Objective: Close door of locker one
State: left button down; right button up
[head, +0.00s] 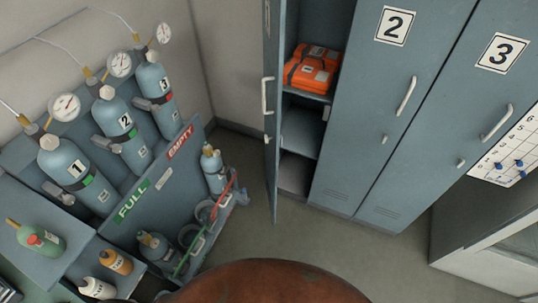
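The door of locker one (273,160) stands open at the left side of its locker. It juts out toward me and shows almost edge-on, with a pale handle (264,96) on its left-hand face. Any number on this door cannot be read from here. The open locker (302,133) has shelves, with an orange pack (311,72) on an upper one. Neither of my grippers is in view.
Locker two (360,110) and locker three (445,120) are shut. A rack of gas cylinders (150,205) stands left of the open door, with floor (245,165) between. A rounded brown surface (265,285), unclear what, fills the bottom middle. A pale-framed cabinet (490,250) is at right.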

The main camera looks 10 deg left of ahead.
aim_at(273, 12)
jog(key=z, duration=1.1)
jog(key=i, duration=0.65)
jog(key=u, duration=0.45)
